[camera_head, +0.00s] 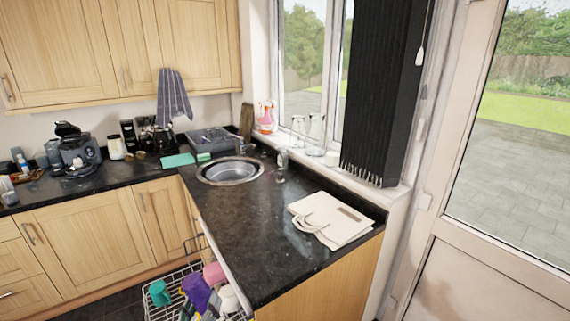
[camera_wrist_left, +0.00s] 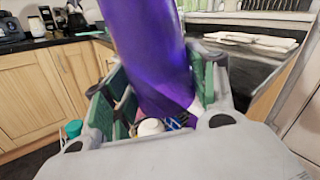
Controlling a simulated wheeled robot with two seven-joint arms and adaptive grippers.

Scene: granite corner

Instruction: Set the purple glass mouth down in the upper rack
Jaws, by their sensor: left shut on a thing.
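The purple glass (camera_wrist_left: 150,50) fills the middle of the left wrist view, very close to the camera. My left gripper (camera_wrist_left: 160,85) is shut on it, with green pads on both sides of the glass. The far end of the glass is cut off by the top edge of that view, so I cannot tell which way its mouth faces. A purple shape (camera_head: 196,291) shows over the wire rack (camera_head: 152,313) at the bottom of the head view. I cannot make out the gripper's fingers there. My right gripper is not in view.
In the rack area are a teal cup (camera_head: 159,292), a pink cup (camera_head: 213,272) and a white item (camera_head: 228,299), crowded close together. The dark counter (camera_head: 250,222) edge stands right beside the rack. A folded cream bag (camera_head: 330,219) lies on the counter.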

